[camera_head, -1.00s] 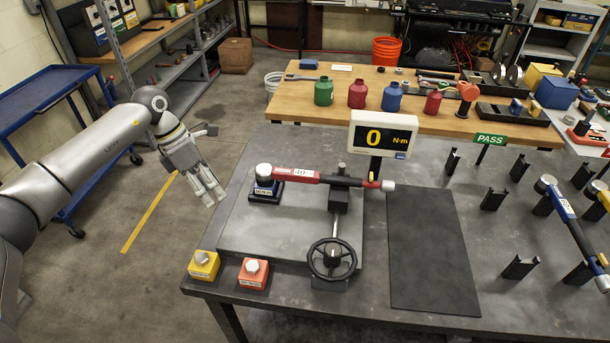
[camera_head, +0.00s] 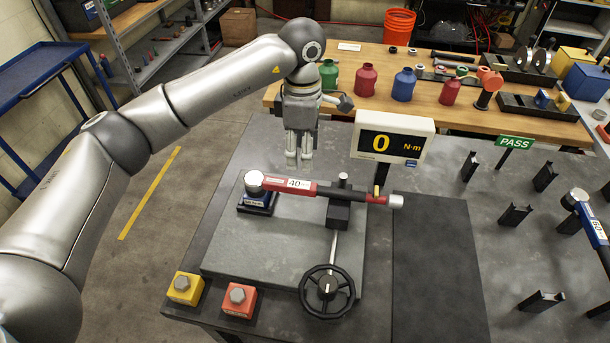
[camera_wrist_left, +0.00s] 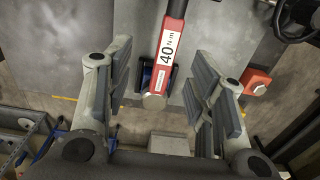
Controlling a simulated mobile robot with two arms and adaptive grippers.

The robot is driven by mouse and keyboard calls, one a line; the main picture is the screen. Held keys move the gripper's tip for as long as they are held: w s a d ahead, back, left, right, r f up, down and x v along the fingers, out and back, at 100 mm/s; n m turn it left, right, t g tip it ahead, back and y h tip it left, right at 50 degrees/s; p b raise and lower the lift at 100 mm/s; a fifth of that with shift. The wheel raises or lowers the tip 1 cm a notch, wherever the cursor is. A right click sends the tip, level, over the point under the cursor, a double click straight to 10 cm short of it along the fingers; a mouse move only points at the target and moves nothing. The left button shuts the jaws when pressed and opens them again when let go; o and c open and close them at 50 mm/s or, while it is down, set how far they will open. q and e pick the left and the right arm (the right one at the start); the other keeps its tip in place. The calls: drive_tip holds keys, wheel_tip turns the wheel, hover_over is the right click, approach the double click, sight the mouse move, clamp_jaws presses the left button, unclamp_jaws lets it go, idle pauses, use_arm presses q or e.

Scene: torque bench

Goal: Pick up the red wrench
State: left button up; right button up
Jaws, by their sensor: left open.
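The red wrench (camera_head: 290,186) has a red body with a white "40 N·m" label, a silver round head and a black shaft. It lies level on the test rig, its head end over a dark block with a blue label (camera_head: 257,199) and its shaft across a black post (camera_head: 339,212). My left gripper (camera_head: 299,160) is open and empty, behind and above the wrench's red part, fingers pointing down. In the left wrist view the wrench (camera_wrist_left: 172,45) runs between the spread fingers (camera_wrist_left: 166,95), without visible contact. My right gripper is not in view.
A torque display (camera_head: 394,138) reading 0 stands right of the gripper. A black handwheel (camera_head: 327,291), a yellow block (camera_head: 185,288) and an orange block (camera_head: 239,299) are at the front. A dark mat (camera_head: 435,265) lies bare. A blue wrench (camera_head: 590,220) rests at the right.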

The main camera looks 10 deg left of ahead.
sight(301, 184)
use_arm(q)
drive_tip(key=f, duration=0.1)
drive_tip(key=s+f+p, duration=0.1)
drive_tip(key=f, duration=0.2)
drive_tip(key=shift+s+a, duration=0.25)
drive_tip(key=shift+s, duration=0.05)
drive_tip(key=shift+w+f+p, duration=0.1)
drive_tip(key=shift+f+p, duration=0.15)
drive_tip(key=shift+p, duration=0.1)
wheel_tip(301, 184, down, 5)
drive_tip(key=p, duration=0.3)
drive_tip(key=shift+r, duration=0.15)
drive_tip(key=shift+f, duration=0.3)
drive_tip(key=shift+c, duration=0.6)
drive_tip(key=c, duration=1)
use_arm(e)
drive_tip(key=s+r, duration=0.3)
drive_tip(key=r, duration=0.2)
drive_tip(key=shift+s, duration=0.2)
use_arm(q)
drive_tip(key=shift+w+r, duration=0.1)
drive_tip(key=shift+r, duration=0.05)
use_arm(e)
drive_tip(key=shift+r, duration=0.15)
